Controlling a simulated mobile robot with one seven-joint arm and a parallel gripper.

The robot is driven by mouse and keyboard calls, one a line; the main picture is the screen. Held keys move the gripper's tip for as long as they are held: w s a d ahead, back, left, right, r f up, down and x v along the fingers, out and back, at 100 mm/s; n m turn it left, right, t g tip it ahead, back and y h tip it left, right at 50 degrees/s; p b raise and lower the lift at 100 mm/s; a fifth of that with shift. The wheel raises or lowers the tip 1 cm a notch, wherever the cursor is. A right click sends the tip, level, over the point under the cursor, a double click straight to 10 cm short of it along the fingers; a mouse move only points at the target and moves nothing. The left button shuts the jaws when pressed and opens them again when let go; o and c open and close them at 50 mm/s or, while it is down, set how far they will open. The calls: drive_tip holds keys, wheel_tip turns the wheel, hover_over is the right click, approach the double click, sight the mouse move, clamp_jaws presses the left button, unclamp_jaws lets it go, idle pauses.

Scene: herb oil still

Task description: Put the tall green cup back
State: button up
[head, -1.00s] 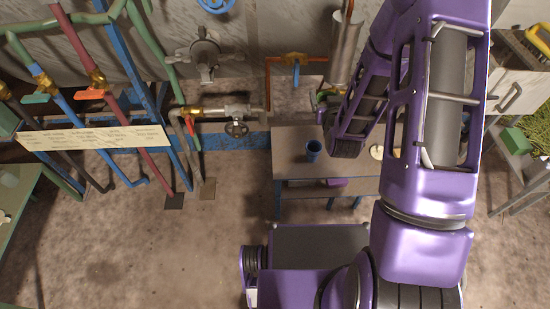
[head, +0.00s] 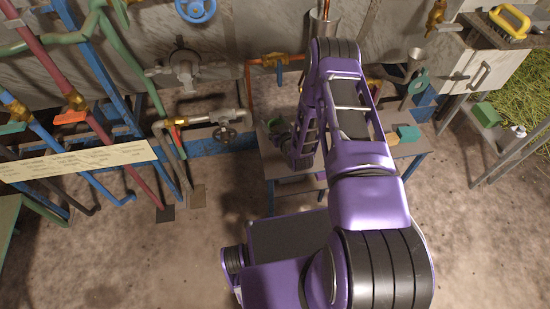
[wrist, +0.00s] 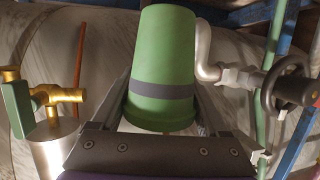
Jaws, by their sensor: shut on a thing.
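The tall green cup (wrist: 163,55) with a dark grey band fills the middle of the wrist view. My gripper (wrist: 163,100) is shut on it, with one finger on each side. The cup's broader end points toward the palm in the picture. In the head view my arm covers most of the gripper; a small greenish patch at its left, over the grey table (head: 268,168), may be the cup, but I cannot tell. The place where the cup belongs cannot be made out.
A teal block (head: 408,133) lies at the table's right end. Pipes and a valve wheel (head: 224,135) stand left of and behind the table. In the wrist view, a brass tap (wrist: 40,97) is left of the cup and a dark valve wheel (wrist: 290,88) right.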

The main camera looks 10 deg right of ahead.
wheel_tip(320, 180, down, 12)
drive_tip(key=shift+s+r+b, duration=0.1)
drive_tip(key=shift+b, duration=1.05)
drive_tip(key=o, duration=1.5)
drive_tip(key=shift+f, duration=0.2)
drive_tip(key=shift+r, duration=0.15)
drive_tip(key=p+v, duration=0.2)
drive_tip(key=v, duration=1)
drive_tip(key=shift+r, duration=0.1)
